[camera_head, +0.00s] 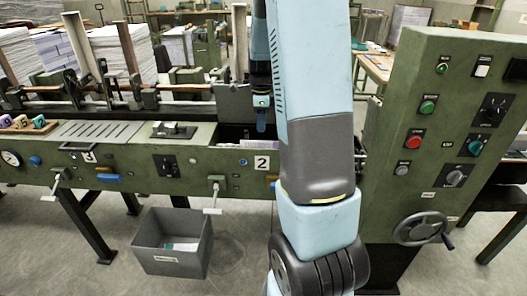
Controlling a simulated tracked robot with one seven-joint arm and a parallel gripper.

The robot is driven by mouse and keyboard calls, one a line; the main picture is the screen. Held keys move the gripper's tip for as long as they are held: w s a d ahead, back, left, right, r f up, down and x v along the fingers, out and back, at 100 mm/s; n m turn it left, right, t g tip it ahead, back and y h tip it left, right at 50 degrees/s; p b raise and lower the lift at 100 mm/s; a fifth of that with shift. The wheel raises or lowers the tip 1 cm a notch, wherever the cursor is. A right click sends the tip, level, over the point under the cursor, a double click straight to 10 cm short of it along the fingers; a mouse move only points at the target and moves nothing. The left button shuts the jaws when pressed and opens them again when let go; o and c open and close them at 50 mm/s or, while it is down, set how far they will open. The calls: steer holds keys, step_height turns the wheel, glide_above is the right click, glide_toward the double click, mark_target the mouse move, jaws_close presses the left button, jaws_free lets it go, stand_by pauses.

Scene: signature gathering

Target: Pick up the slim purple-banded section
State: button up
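A thin, pale stack with a faint purple tint (248,144) lies in the open pocket above the number 2 plate on the green machine. It may be the slim purple-banded section, but a clear band cannot be made out and my arm hides the pocket's right part. My gripper (261,121) seems to be the small blue and grey end pointing down above this pocket, beside my large arm link. It looks apart from the stack. Its fingers are too small and partly hidden to show whether they are open or shut.
Small numbered blocks, one purple (39,122), sit on a wooden rack at far left. A grey bin (172,255) with papers stands on the floor. A green control panel (440,130) with a handwheel rises at right. Tall paper stacks (120,52) stand behind the machine.

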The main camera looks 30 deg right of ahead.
mark_target(263, 142)
steer(key=shift+m, duration=0.5)
steer(key=shift+d+f, duration=0.2)
steer(key=shift+f, duration=2.05)
steer(key=shift+d+f, duration=0.15)
steer(key=shift+f, duration=2.05)
jaws_close()
